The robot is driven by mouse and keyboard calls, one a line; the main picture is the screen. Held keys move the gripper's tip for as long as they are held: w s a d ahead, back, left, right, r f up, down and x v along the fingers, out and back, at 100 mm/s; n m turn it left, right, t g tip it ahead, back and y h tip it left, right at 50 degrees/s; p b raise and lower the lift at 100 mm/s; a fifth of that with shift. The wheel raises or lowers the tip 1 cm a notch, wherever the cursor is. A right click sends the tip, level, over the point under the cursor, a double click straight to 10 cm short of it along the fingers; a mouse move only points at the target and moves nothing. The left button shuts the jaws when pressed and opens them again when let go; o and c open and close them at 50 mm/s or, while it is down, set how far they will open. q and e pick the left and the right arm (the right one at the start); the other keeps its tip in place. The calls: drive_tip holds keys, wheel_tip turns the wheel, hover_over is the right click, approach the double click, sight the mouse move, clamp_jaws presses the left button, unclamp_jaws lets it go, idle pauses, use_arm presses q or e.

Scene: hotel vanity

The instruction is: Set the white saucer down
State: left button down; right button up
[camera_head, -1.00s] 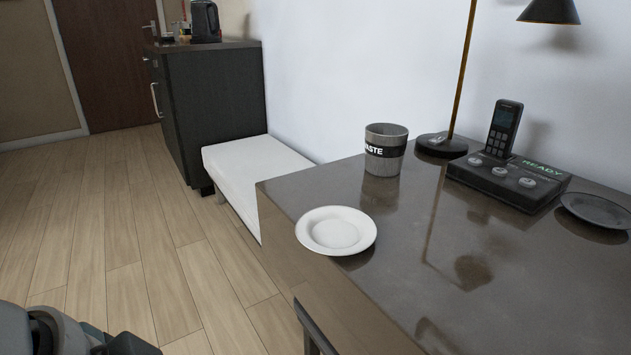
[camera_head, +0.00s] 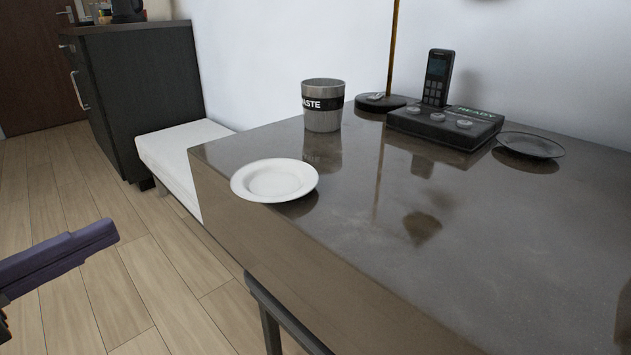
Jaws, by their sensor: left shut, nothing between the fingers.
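The white saucer (camera_head: 274,181) lies upright at the left corner of the dark glossy desk (camera_head: 400,260), its left rim close to or just over the desk's edge. My left gripper (camera_head: 112,232) shows at the lower left as dark purplish fingers, shut and empty. It is over the floor, to the left of the saucer and apart from it. My right gripper is not in view.
A grey waste cup (camera_head: 323,106) stands behind the saucer. A phone on a dock (camera_head: 444,125), a lamp base (camera_head: 386,102) and a dark plate (camera_head: 530,145) are farther back. A white bench (camera_head: 178,150) adjoins the desk. The desk's front right is clear.

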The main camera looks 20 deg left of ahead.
sight(238, 193)
use_arm(q)
drive_tip(key=shift+w+d+f+m+g+h+b, duration=0.1)
drive_tip(key=shift+w+d+m+h+b, duration=0.3)
drive_tip(key=shift+w+d, duration=1.05)
drive_tip(key=shift+w+d+f+m+g+h+b, duration=0.1)
drive_tip(key=shift+w+d+m+h+b, duration=0.35)
drive_tip(key=shift+w, duration=1.75)
drive_tip(key=shift+w+d+f+m+g+h+b, duration=0.15)
drive_tip(key=shift+w+d+m+h, duration=0.3)
drive_tip(key=shift+w+d, duration=1.15)
drive_tip(key=shift+w+a+r, duration=0.1)
drive_tip(key=shift+w+a, duration=0.1)
drive_tip(key=shift+w, duration=0.05)
